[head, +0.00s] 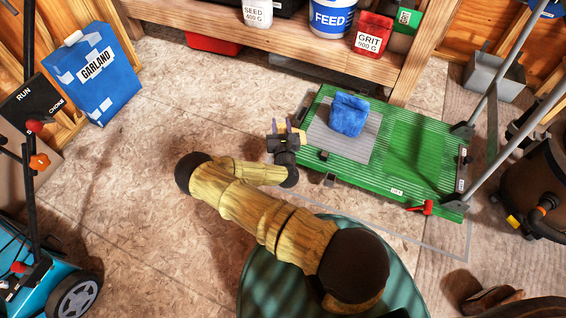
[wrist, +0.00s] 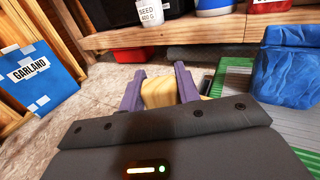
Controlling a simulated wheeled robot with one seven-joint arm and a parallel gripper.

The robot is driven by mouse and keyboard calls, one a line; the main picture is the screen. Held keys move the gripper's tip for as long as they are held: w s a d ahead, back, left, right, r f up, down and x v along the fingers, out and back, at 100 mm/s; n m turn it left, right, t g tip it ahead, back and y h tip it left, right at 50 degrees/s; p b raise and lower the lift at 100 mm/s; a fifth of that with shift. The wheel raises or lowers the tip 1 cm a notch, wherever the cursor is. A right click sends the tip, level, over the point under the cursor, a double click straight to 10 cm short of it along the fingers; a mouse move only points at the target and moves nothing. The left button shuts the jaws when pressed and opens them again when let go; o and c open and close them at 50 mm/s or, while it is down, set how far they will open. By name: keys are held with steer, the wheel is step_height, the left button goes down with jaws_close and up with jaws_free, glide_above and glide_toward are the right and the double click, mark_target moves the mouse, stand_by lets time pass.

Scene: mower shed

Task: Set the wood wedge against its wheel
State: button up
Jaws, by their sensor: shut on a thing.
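My gripper (head: 283,130) is shut on the pale wood wedge (wrist: 157,93), which shows between its purple fingers in the wrist view. In the head view the fingers hide most of the wedge. The gripper is low over the floor, just left of the green platform cart (head: 410,150). A small black wheel or fitting (head: 323,156) shows at the cart's left edge, right of my gripper. A gap separates the gripper from it. I cannot tell which wheel the wedge belongs to.
A blue bundle (head: 348,115) lies on the cart's grey mat (head: 320,138). A wooden shelf (head: 290,45) with containers stands behind. A blue Garland bag (head: 92,75) leans at the left, and a blue mower (head: 50,285) stands front left. The floor left of my gripper is clear.

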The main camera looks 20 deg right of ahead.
steer(key=a+f+m+g+h+b, duration=0.1)
steer(key=a+f+m+h+b, duration=0.1)
steer(key=f, duration=0.6)
steer(key=a+f+m+g+h+b, duration=0.1)
steer(key=a+f+m+h+b, duration=0.1)
steer(key=f+b, duration=0.4)
steer(key=s+a+f+m+g+h+b, duration=0.1)
steer(key=a+f+h+b, duration=0.3)
steer(key=f, duration=0.6)
steer(key=shift+a+f+m+g+b, duration=0.2)
steer(key=shift+a+m+g+b, duration=0.25)
steer(key=shift+a, duration=0.6)
